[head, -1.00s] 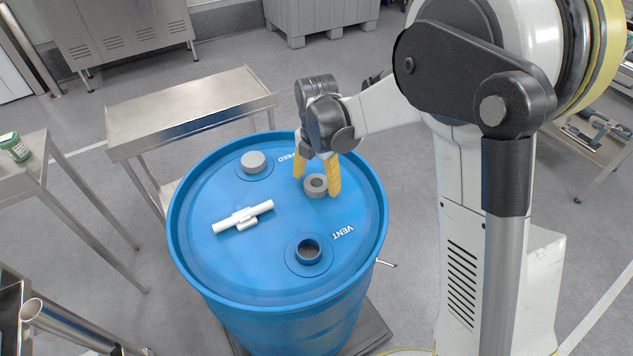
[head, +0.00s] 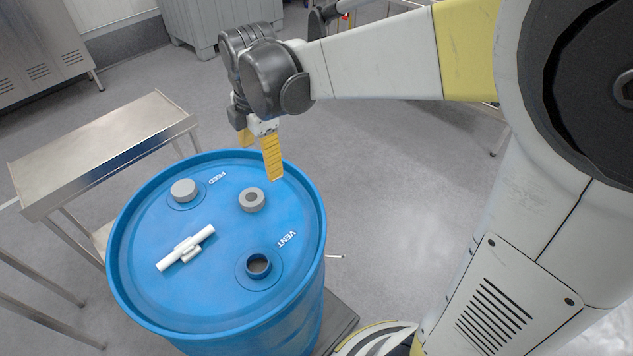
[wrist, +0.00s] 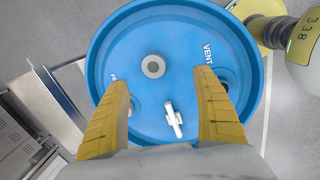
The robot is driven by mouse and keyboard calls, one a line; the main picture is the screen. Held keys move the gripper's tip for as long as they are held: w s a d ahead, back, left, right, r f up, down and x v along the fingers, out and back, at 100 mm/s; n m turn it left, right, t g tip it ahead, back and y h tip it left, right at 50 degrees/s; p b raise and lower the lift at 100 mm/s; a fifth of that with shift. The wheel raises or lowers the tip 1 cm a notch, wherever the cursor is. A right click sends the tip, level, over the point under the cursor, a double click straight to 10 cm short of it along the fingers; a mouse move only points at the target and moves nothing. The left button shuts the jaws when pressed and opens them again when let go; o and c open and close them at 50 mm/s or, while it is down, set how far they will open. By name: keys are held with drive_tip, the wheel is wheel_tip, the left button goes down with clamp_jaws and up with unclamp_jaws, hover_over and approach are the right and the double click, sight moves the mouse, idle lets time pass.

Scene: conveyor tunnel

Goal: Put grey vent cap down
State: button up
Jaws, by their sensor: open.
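The grey vent cap (head: 252,200) rests on the blue drum's lid (head: 215,270), toward the back right, with a round recess in its top. It also shows in the wrist view (wrist: 153,66), near the middle, beyond the fingertips. My gripper (head: 257,160) has yellow fingers, open and empty, above the lid and apart from the cap. The wrist view shows the two fingers (wrist: 164,85) spread wide. The open vent hole (head: 258,265) lies beside the VENT label.
A grey feed cap (head: 184,190) sits by the FEED label. A white plastic tool (head: 186,248) lies on the lid. A steel table (head: 105,150) stands left of the drum. The floor to the right of the drum is mostly clear.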

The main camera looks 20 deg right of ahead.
drive_tip(key=s+d+r+m+t, duration=0.1)
drive_tip(key=s+d+m+t, duration=0.1)
drive_tip(key=s+d+m, duration=0.2)
drive_tip(key=s+d+r+m+t, duration=0.1)
drive_tip(key=s+d+m+t, duration=0.2)
drive_tip(key=s+m, duration=0.8)
drive_tip(key=m, duration=0.5)
drive_tip(key=shift+s+d+r+m, duration=0.3)
drive_tip(key=shift+d+r+m, duration=0.1)
